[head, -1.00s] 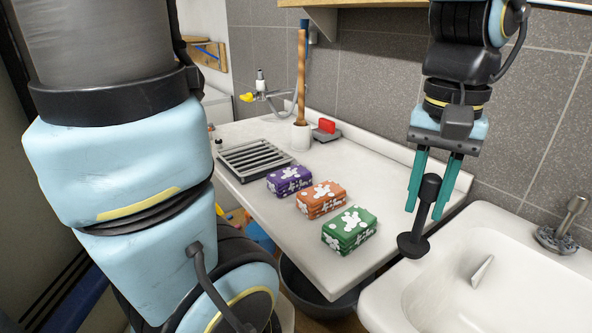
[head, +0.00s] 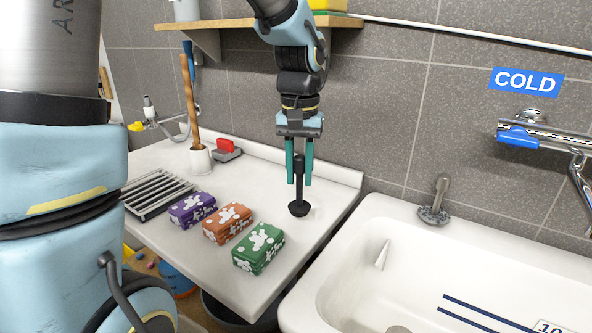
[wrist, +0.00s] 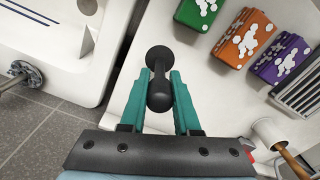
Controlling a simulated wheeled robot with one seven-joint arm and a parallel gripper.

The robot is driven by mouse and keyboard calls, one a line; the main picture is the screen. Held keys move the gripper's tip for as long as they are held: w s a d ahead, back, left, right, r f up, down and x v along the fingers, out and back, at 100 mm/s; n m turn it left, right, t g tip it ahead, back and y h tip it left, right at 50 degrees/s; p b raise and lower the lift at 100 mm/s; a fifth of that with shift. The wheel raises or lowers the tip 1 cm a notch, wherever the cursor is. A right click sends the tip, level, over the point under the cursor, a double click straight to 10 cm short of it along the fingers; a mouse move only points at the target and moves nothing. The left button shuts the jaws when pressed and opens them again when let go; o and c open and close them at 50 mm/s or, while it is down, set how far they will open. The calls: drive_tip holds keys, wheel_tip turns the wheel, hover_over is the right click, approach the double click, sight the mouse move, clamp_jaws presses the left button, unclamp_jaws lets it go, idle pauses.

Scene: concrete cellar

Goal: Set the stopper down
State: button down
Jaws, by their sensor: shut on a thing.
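The black stopper (head: 299,207) has a round base and a thin upright handle. My gripper (head: 299,178) has its teal fingers shut on the handle, and the base hangs below the fingertips. In the head view the stopper is upright over the right part of the white counter (head: 325,211), right of the green pack. In the wrist view the stopper (wrist: 158,75) sits between the fingertips, with the counter behind it. I cannot tell whether its base touches the counter.
Green (head: 259,248), orange (head: 228,222) and purple (head: 192,208) packs stand in a row on the counter. A drying rack (head: 156,193), a brush holder (head: 200,160) and a red-topped item (head: 226,147) are farther left. A white sink (head: 365,235) is at right, across a gap.

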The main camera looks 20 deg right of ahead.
drive_tip(key=w, duration=0.1)
drive_tip(key=w+p, duration=0.1)
drive_tip(key=w, duration=0.1)
drive_tip(key=shift+w+d+f, duration=0.1)
drive_tip(key=shift+d+f, duration=0.05)
drive_tip(key=shift+d, duration=0.05)
drive_tip(key=shift+f+p, duration=0.45)
drive_tip(key=shift+f, duration=1.15)
drive_tip(key=shift+f, duration=0.1)
drive_tip(key=c, duration=0.6)
unclamp_jaws()
drive_tip(key=shift+c, duration=0.2)
wheel_tip(320, 180, up, 8)
drive_tip(key=b, duration=0.1)
